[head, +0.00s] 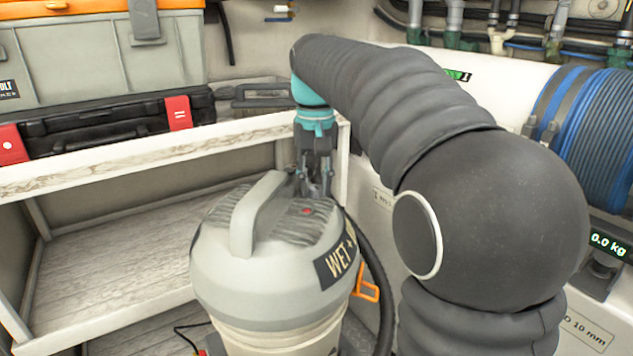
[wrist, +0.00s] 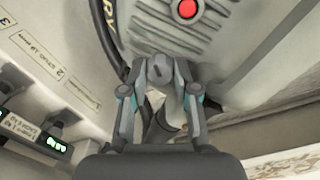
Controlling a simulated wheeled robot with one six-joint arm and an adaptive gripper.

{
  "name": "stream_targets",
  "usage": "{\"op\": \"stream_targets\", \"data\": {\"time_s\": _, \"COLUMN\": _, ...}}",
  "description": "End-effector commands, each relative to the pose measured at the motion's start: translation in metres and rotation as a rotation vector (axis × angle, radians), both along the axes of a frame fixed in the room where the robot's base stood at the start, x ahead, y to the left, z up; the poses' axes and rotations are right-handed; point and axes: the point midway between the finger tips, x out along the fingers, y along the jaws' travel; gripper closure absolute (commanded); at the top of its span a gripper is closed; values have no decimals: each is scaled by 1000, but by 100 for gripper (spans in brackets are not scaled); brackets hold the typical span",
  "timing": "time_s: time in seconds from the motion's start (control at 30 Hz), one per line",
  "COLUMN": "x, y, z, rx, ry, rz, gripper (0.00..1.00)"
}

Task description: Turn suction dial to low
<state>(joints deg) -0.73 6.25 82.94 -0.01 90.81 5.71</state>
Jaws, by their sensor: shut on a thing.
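The wet and dry vacuum (head: 270,255) stands upright below my arm, with a grey handle and a ribbed top. A red button (head: 307,211) shows on its top; the button also shows in the wrist view (wrist: 187,9). My gripper (head: 313,190) points down at the rear of the vacuum's top. In the wrist view my gripper (wrist: 160,72) is shut on a small grey knob, the suction dial (wrist: 160,70), beside the ribbed top. The fingers cover most of the dial, and I cannot read its setting or any low mark.
A white shelf (head: 130,165) with a black and red case (head: 110,125) and a grey toolbox (head: 60,65) stands at the left. A dark hose (head: 382,270) runs beside the vacuum. A blue cable reel (head: 590,105) is at the right.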

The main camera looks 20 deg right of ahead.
Motion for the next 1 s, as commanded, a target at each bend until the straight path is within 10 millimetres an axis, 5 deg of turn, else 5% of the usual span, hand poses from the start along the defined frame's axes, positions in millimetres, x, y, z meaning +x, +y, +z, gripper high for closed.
{"op": "stream_targets", "data": {"time_s": 0.6, "x": 1, "y": 0, "z": 0, "rx": 1, "ry": -1, "rz": -555, "gripper": 100}}
{"op": "stream_targets", "data": {"time_s": 1.0, "x": 0, "y": 0, "z": 0, "rx": 1, "ry": -1, "rz": -756, "gripper": 100}}
